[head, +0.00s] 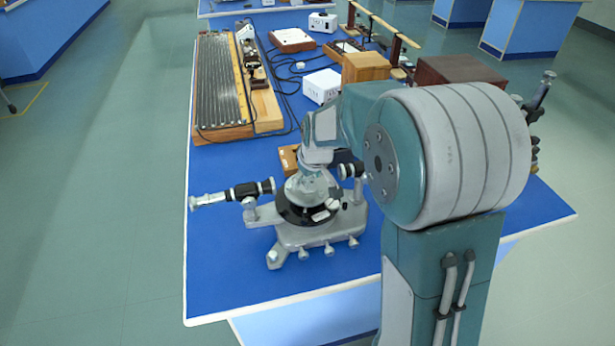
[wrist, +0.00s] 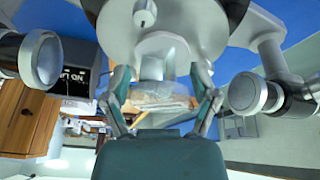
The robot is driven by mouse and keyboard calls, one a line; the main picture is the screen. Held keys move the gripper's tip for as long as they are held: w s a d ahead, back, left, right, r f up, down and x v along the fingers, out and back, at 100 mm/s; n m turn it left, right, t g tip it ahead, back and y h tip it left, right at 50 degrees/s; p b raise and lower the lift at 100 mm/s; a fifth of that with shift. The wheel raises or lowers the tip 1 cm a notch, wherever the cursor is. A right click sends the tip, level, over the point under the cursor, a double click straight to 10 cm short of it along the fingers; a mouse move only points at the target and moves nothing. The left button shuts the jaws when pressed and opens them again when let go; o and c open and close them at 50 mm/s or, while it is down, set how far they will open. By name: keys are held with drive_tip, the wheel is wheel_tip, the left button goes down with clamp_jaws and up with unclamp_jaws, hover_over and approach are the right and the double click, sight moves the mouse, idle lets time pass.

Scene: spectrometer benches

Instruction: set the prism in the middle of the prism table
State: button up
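The spectrometer (head: 308,232) stands on the blue bench top, with its round prism table (wrist: 165,32) just beyond my fingertips in the wrist view. My gripper (wrist: 163,76) has its two fingers spread wide, one on each side of a clear glass block that looks like the prism (wrist: 158,92). I cannot make out whether the finger pads press on the glass or stand slightly apart from it. It also is unclear whether the glass touches the table. In the head view my gripper (head: 310,183) is over the spectrometer's middle, and my arm hides part of it.
The telescope tube (head: 232,193) sticks out to the left of the prism table. Its rounded end and another tube (wrist: 247,94) flank my fingers closely. A wooden box (wrist: 22,115), a white box (head: 321,86) and a long ribbed board (head: 218,80) stand farther back. The front-left bench is clear.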

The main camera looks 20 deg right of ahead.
idle(0.4)
drive_tip(key=a+v, duration=0.1)
drive_tip(key=v, duration=1.1)
drive_tip(key=s+r+m+t, duration=0.1)
drive_tip(key=s+m, duration=0.3)
drive_tip(key=s, duration=1.9)
drive_tip(key=shift+s+d+r+t+h, duration=0.2)
drive_tip(key=shift+s+r+t+h, duration=0.1)
drive_tip(key=shift+s+r+t, duration=0.15)
